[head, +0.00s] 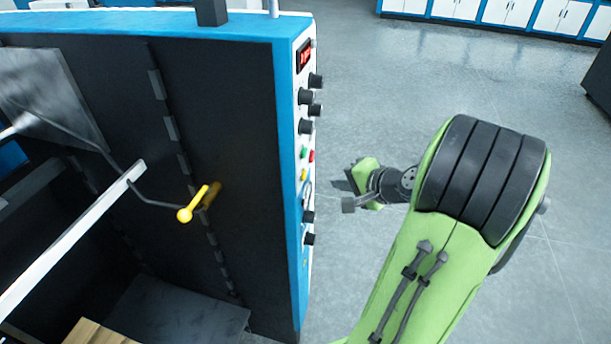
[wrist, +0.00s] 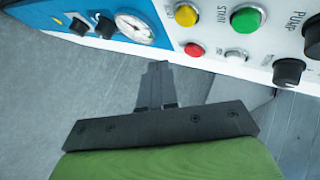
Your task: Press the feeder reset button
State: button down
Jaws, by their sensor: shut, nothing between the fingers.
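The control panel (head: 306,130) runs down the narrow right side of the blue machine in the head view. It has a green button (head: 304,153), a red button (head: 312,156) and a yellow button (head: 303,175). In the wrist view I see the yellow button (wrist: 187,15), green button (wrist: 247,19), red button (wrist: 194,49) and a small silver button (wrist: 237,55). The label by the yellow button is only partly readable, so I cannot confirm which is feeder reset. My gripper (wrist: 155,72) is shut and empty, below the panel in the picture and apart from the buttons.
Black knobs (wrist: 288,71) and a round gauge (wrist: 135,27) flank the buttons. Open grey floor (head: 400,80) lies right of the panel.

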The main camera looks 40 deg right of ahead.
jog(key=shift+w+a, duration=0.6)
jog(key=shift+w, duration=0.2)
jog(key=shift+w+a, duration=0.6)
jog(key=shift+w, duration=0.15)
jog(key=shift+w+a, duration=0.1)
dwell(0.8)
jog(key=shift+w+a, duration=0.15)
jog(key=shift+w, duration=0.1)
jog(key=shift+w+a, duration=0.25)
jog(key=shift+w, duration=0.1)
dwell(0.6)
jog(key=shift+s+d, duration=0.5)
jog(key=shift+s, duration=0.2)
jog(key=s+d, duration=0.1)
jog(key=s, duration=0.1)
jog(key=s+d, duration=0.2)
dwell(0.5)
